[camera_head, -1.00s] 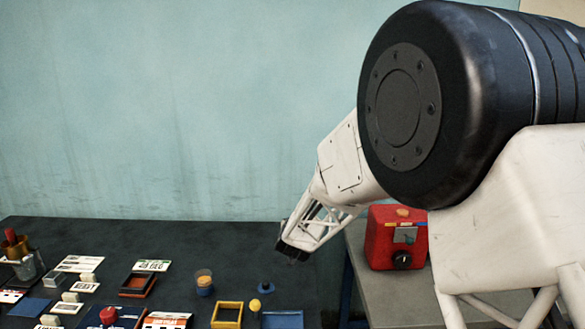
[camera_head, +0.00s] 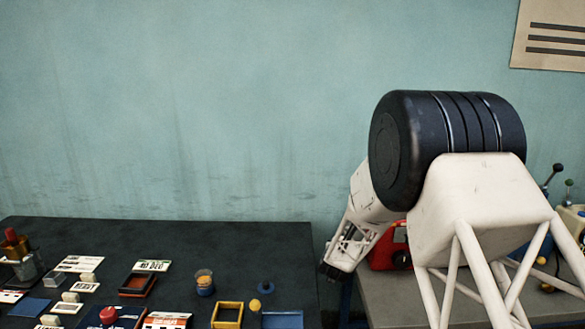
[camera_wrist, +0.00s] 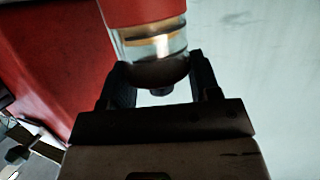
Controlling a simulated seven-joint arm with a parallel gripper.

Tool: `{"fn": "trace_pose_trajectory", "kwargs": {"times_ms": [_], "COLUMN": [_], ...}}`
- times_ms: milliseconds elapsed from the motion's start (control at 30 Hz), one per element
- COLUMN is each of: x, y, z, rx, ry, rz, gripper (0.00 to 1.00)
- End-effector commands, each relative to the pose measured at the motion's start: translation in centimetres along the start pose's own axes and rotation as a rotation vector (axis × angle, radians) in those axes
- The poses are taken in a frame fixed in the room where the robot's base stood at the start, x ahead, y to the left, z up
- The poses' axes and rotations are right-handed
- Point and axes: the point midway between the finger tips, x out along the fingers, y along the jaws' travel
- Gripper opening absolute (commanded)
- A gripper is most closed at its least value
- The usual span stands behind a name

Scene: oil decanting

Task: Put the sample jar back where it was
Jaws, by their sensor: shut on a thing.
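My gripper (camera_head: 330,271) hangs just past the right edge of the dark table, beside the red box. In the wrist view, its two dark fingers (camera_wrist: 160,66) are shut on the sample jar (camera_wrist: 151,40). The jar has clear glass, a red upper part, an amber layer inside and a dark rounded base. Its top is cut off by the picture edge. I cannot make out the held jar in the head view.
The dark table (camera_head: 215,240) holds a corked glass container (camera_head: 204,283), a yellow frame (camera_head: 227,314), a blue tray (camera_head: 282,319) and several small trays and cards. The red box (camera_head: 391,250) on the grey side bench (camera_head: 386,309) is partly hidden by my arm.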

Motion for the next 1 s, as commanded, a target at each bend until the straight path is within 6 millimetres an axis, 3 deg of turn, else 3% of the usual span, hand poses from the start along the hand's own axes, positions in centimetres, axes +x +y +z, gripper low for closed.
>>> {"fn": "trace_pose_trajectory", "kwargs": {"times_ms": [267, 567, 800, 1000], "x": [1.0, 1.2, -0.1, -0.4], "y": [0.1, 0.4, 0.9, 1.9], "z": [6.8, 18.1, 27.5, 32.5], "rx": [-0.021, -0.053, -0.080, -0.086], "ry": [-0.003, -0.004, -0.002, 0.000], "rz": [-0.061, -0.166, -0.254, -0.277], "gripper": [0.23, 0.23, 0.23, 0.23]}}
